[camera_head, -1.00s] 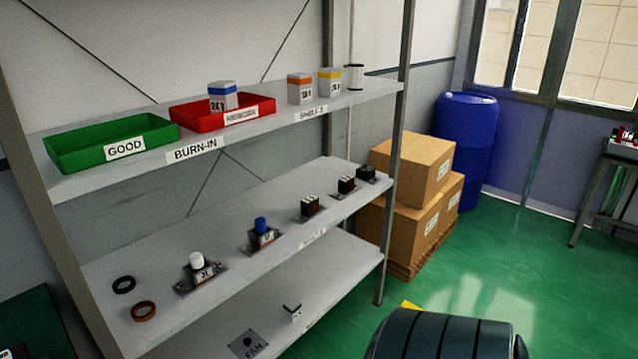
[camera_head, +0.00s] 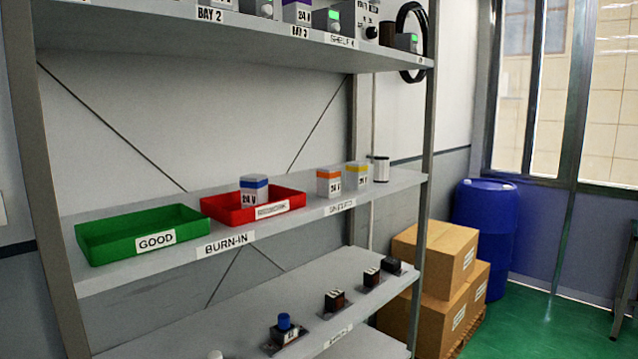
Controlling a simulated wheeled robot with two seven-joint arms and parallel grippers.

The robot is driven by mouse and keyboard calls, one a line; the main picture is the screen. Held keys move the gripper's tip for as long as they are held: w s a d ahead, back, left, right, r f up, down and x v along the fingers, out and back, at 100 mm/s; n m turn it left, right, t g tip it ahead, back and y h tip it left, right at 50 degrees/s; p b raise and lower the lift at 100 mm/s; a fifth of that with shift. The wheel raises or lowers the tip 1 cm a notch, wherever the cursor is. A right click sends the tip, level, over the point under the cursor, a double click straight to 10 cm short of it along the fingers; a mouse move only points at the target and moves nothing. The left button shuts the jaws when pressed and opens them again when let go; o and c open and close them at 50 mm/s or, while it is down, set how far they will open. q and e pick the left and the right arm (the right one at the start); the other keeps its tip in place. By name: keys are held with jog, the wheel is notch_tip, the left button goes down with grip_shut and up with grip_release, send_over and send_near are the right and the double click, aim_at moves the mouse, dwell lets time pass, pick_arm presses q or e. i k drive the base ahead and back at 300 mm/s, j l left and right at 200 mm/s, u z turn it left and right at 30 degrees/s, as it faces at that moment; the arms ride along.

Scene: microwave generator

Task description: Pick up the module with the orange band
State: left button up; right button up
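The module with the orange band (camera_head: 329,182) is a small white box with an orange band near its top. It stands upright on the middle shelf (camera_head: 200,262), right of the red tray (camera_head: 222,208). A similar module with a yellow band (camera_head: 356,175) stands just to its right. A module with a blue band (camera_head: 254,190) is in the red tray. Neither of my grippers is in view.
A green tray (camera_head: 100,245) labelled GOOD stands at the shelf's left. A white spool (camera_head: 379,169) is at the right end, near the rack's right post (camera_head: 428,130). Devices fill the shelf above. Boxes (camera_head: 440,250) and a blue barrel (camera_head: 487,230) stand right of the rack.

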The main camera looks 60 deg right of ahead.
aim_at(328, 178)
jog(key=i, duration=0.35)
jog(key=z, duration=2.15)
